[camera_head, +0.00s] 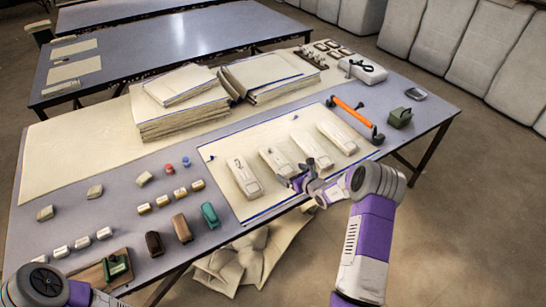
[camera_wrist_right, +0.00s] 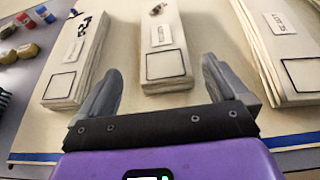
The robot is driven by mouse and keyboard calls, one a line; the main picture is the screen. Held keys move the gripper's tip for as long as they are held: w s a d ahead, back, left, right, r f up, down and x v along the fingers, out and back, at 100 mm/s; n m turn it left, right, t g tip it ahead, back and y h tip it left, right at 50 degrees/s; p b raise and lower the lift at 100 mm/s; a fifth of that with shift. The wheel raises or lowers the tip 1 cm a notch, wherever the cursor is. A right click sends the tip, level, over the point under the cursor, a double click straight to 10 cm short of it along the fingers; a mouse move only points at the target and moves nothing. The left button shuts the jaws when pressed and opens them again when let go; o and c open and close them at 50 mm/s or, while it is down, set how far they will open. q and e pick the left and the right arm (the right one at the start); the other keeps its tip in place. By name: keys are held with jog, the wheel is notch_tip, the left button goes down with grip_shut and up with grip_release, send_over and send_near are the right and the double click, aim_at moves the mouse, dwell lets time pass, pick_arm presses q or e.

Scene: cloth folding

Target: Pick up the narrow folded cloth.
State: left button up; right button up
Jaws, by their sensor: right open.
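Several pale folded cloths lie side by side on a cream sheet (camera_head: 222,152) near the table's front edge. The narrow folded cloth (camera_head: 277,160) appears to be the second from the left; in the right wrist view (camera_wrist_right: 163,50) it has a small label and a dark square outline. A wider cloth (camera_wrist_right: 75,60) lies to its left and another (camera_wrist_right: 283,50) to its right. My right gripper (camera_head: 300,182) is open and empty at the near end of the cloths. In the wrist view its fingers (camera_wrist_right: 163,88) point at the narrow cloth's near end, one toward each side. My left gripper is out of view.
Stacks of large folded cloth (camera_head: 180,115) lie behind. Small blocks and a green item (camera_head: 210,215) lie to the left. A fabric bundle (camera_head: 240,262) is below the table's edge.

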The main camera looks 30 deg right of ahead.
aim_at(286, 168)
jog(key=shift+w+a+f, duration=0.1)
jog(key=shift+w+f, duration=0.25)
jog(key=shift+w, duration=0.25)
jog(key=shift+w+f+b, duration=0.2)
jog(key=shift+w+b, duration=0.1)
jog(key=shift+b, duration=0.05)
jog(key=b+x, duration=0.1)
jog(key=x, duration=0.2)
jog(key=shift+w+d+f, duration=0.15)
jog(key=shift+d, duration=0.05)
jog(key=shift+w+f, duration=0.1)
jog(key=shift+w, duration=0.35)
jog(key=shift+c, duration=0.5)
jog(key=c, duration=0.9)
